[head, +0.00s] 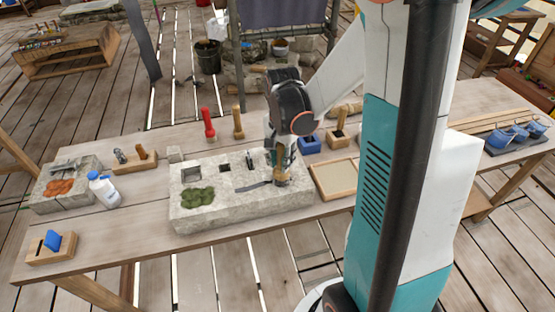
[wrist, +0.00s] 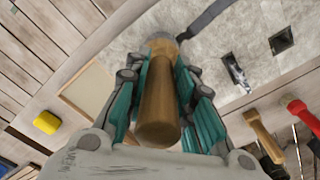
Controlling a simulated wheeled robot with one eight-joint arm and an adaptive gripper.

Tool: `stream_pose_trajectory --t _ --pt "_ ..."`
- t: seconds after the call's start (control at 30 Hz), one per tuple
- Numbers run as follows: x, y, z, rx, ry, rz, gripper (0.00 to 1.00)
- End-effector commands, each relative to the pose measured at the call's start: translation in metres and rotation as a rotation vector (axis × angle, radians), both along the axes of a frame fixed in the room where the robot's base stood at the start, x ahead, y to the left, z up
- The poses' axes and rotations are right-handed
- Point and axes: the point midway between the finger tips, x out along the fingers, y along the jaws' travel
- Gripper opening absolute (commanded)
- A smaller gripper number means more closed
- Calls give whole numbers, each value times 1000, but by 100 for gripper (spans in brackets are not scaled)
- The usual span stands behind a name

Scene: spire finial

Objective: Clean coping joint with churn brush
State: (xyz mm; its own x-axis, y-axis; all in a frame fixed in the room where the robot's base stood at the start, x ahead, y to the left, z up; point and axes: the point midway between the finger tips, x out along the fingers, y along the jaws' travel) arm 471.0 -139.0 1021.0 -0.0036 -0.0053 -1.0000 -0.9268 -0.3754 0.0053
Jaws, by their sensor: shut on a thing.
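My gripper (head: 281,172) is shut on a wooden handle (wrist: 158,100), seen as a thick round brown grip between the teal fingers in the wrist view. I take it for the churn brush; its bristles cannot be made out. The gripper is low over the right end of the pale coping stone (head: 245,212), which also shows in the wrist view (wrist: 245,45). Whether the tool's lower end touches the stone is unclear. A dark strip (head: 254,185) runs left from beside the tool. The stone top has green moss (head: 198,197) and several recesses. Which one is the joint is unclear.
A shallow wooden tray (head: 335,180) is right of the stone. A red-handled tool (head: 208,123) and a wooden-handled tool (head: 238,121) stand behind it. A blue block (head: 310,144) is behind right. A white bottle (head: 103,190) stands left. The front table strip is clear.

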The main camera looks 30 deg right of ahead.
Motion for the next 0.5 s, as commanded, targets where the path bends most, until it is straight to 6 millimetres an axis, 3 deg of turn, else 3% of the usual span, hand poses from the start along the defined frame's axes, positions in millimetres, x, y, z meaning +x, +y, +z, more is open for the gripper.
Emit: stream_pose_trajectory --t 0.5 --pt "-5 -15 -1 0 0 -1 0"
